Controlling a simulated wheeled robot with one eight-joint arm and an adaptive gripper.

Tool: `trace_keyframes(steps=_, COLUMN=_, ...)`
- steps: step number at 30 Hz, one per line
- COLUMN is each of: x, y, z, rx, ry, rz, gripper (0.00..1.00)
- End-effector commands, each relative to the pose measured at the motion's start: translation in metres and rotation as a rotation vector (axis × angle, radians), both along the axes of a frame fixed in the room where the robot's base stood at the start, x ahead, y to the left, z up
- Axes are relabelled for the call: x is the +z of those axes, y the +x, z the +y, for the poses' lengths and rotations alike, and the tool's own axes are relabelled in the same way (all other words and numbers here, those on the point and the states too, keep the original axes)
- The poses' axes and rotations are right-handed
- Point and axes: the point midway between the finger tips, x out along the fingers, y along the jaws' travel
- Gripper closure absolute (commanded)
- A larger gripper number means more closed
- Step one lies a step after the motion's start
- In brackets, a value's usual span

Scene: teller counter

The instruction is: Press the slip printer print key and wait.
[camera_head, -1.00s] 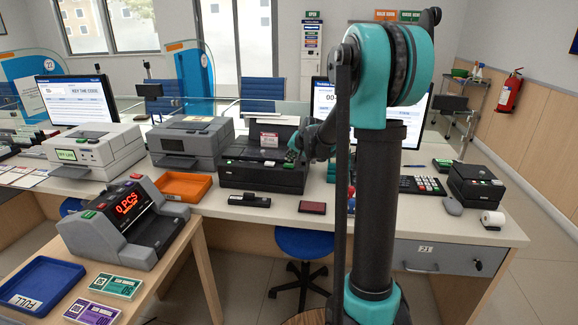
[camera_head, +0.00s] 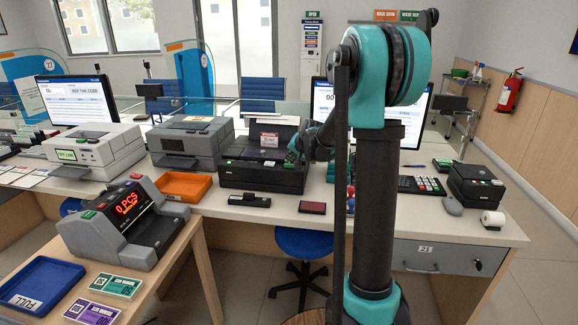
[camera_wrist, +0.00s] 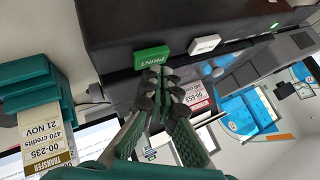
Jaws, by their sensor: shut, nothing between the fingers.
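The slip printer (camera_head: 262,178) is a black box on the counter, left of my arm. In the wrist view its dark body (camera_wrist: 190,18) fills the top, with a green key marked PRINT (camera_wrist: 152,57) and a white key (camera_wrist: 205,44) on its edge. My gripper (camera_head: 299,153) is at the printer's right end in the head view. In the wrist view my gripper (camera_wrist: 158,76) is shut and empty, its tips just below the green key. Whether the tips touch the key I cannot tell. A slip with red print (camera_head: 269,140) stands behind the printer.
A grey printer (camera_head: 190,142) and an orange tray (camera_head: 184,187) are left of the slip printer. A small black device (camera_head: 249,200) and a dark red pad (camera_head: 312,208) lie in front. A teal unit (camera_wrist: 28,82) with a printed ticket (camera_wrist: 45,125) shows in the wrist view.

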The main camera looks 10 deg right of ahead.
Motion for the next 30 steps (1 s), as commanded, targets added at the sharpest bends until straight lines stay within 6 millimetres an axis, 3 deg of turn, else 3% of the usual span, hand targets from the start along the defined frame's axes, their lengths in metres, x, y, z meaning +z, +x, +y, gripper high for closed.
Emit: trace_keyframes(steps=30, x=-0.0094, y=0.0001, z=0.0, rx=0.0, ry=0.0, rz=0.0, gripper=1.0)
